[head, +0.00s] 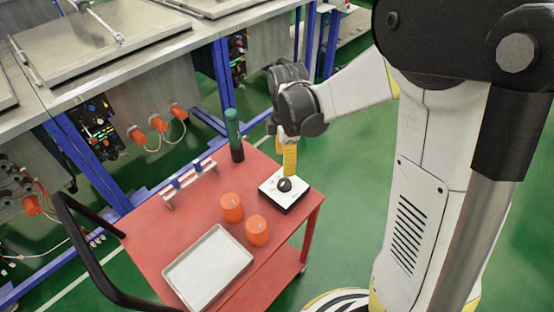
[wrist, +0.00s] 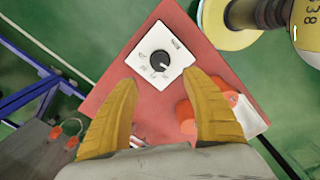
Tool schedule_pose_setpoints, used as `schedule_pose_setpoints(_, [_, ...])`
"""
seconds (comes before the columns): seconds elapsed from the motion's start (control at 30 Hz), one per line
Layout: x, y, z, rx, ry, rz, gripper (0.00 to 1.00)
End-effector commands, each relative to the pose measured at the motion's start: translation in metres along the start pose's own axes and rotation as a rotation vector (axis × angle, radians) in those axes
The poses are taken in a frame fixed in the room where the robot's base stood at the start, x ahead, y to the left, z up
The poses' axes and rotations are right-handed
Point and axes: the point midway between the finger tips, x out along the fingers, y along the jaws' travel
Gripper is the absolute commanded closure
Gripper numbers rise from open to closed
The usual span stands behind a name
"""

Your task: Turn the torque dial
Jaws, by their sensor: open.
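The torque dial is a black round knob (head: 285,185) on a white square box (head: 270,190) at the right corner of the red cart. In the wrist view the knob (wrist: 159,61) sits near the middle of the white plate (wrist: 150,75), with printed marks around it. My gripper (head: 289,172) is just above and behind the box in the head view, pointing down. In the wrist view its two yellow fingers (wrist: 158,95) are spread wide, with nothing between them. The knob lies beyond the fingertips, apart from them.
The red cart (head: 150,250) also carries two orange cylinders (head: 244,220), a white-grey tray (head: 208,267), a small rack (head: 188,183) and a dark green bottle (head: 235,135). A black handle (head: 90,262) rises at left. Metal machines (head: 110,50) stand behind.

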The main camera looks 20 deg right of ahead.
Motion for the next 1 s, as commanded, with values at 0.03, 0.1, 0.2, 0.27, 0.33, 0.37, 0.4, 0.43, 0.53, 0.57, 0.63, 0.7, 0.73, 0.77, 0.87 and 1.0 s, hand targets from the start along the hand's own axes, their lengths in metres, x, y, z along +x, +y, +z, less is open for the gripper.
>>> schedule_pose_setpoints(0.03, [0.004, 0.001, 0.0, -0.009, 0.0, -0.004, 0.44])
schedule_pose_setpoints(0.1, [0.012, 0.001, 0.0, -0.014, -0.001, -0.006, 0.44])
schedule_pose_setpoints(0.2, [0.029, 0.001, 0.0, -0.013, -0.001, -0.005, 0.44])
schedule_pose_setpoints(0.27, [0.042, 0.001, 0.0, -0.012, 0.0, -0.005, 0.44])
schedule_pose_setpoints(0.33, [0.057, 0.001, 0.0, -0.012, 0.0, -0.004, 0.44])
schedule_pose_setpoints(0.37, [0.063, 0.0, 0.0, -0.012, 0.0, -0.004, 0.44])
schedule_pose_setpoints(0.4, [0.071, 0.001, 0.0, -0.011, 0.0, -0.004, 0.44])
schedule_pose_setpoints(0.43, [0.076, 0.001, 0.0, -0.011, 0.0, -0.004, 0.44])
schedule_pose_setpoints(0.53, [0.092, 0.001, 0.0, -0.011, 0.0, -0.004, 0.44])
schedule_pose_setpoints(0.57, [0.096, 0.0, 0.0, -0.011, 0.0, -0.004, 0.44])
schedule_pose_setpoints(0.63, [0.102, 0.0, 0.0, -0.011, 0.0, -0.004, 0.44])
schedule_pose_setpoints(0.7, [0.107, 0.0, 0.0, -0.01, 0.0, -0.004, 0.44])
schedule_pose_setpoints(0.73, [0.108, 0.0, 0.0, -0.01, 0.0, -0.003, 0.44])
schedule_pose_setpoints(0.77, [0.109, 0.0, 0.0, -0.01, 0.0, -0.003, 0.44])
schedule_pose_setpoints(0.87, [0.109, 0.0, 0.0, -0.01, 0.0, -0.003, 0.44])
schedule_pose_setpoints(1.0, [0.109, 0.0, 0.0, -0.01, 0.0, -0.003, 0.44])
